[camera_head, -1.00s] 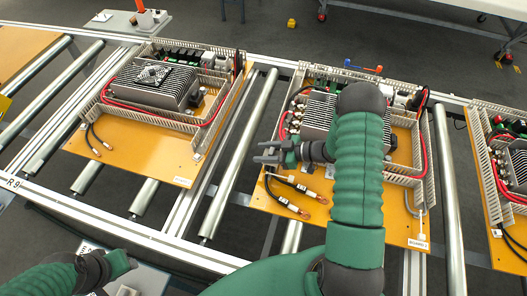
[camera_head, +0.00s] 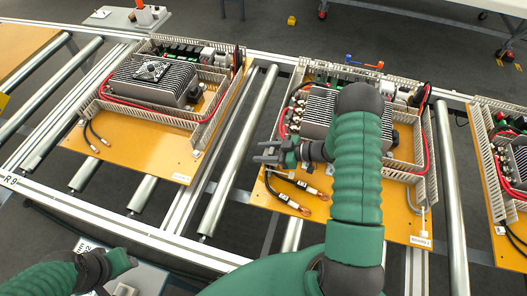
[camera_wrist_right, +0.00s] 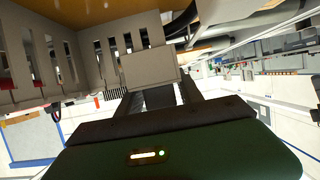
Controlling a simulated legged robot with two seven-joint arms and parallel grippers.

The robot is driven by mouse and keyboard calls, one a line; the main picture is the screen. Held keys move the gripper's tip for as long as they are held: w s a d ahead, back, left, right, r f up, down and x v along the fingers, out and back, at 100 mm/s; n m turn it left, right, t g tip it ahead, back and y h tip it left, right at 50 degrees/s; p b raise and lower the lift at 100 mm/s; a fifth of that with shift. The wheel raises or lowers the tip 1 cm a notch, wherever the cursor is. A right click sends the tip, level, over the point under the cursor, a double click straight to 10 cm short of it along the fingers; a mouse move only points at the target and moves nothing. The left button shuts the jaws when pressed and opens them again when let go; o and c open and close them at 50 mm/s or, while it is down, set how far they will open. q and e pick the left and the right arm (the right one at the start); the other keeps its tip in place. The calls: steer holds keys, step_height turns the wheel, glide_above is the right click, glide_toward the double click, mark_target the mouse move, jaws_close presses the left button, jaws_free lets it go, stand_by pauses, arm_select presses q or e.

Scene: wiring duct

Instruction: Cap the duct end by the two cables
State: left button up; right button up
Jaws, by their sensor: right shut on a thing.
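My right gripper (camera_head: 266,154) is at the left edge of the middle orange panel (camera_head: 375,217), beside the duct end near the two cables. In the right wrist view, its fingers (camera_wrist_right: 160,97) are shut on a small light-grey end cap (camera_wrist_right: 150,68). The slotted grey duct (camera_wrist_right: 85,55) is right next to the cap there; I cannot tell whether the cap is seated on it. The two dark cables with metal lugs (camera_head: 295,194) lie on the panel just below the gripper. My left gripper (camera_head: 122,262) is at the lower left, away from the panels; its jaws are unclear.
A second panel (camera_head: 125,150) with a finned heatsink is on the left, and a third (camera_head: 508,225) is at the right edge. Steel rollers (camera_head: 238,150) lie between them. The middle panel's heatsink (camera_head: 316,118) is close to my right forearm.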

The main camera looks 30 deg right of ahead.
steer(key=o, duration=1.4)
steer(key=shift+f, duration=0.1)
steer(key=shift+s+d, duration=0.1)
steer(key=shift+s+d+r, duration=0.2)
steer(key=shift+s+d, duration=0.05)
steer(key=shift+d, duration=0.05)
steer(key=v, duration=1.5)
steer(key=shift+s+r, duration=0.25)
steer(key=shift+r, duration=0.05)
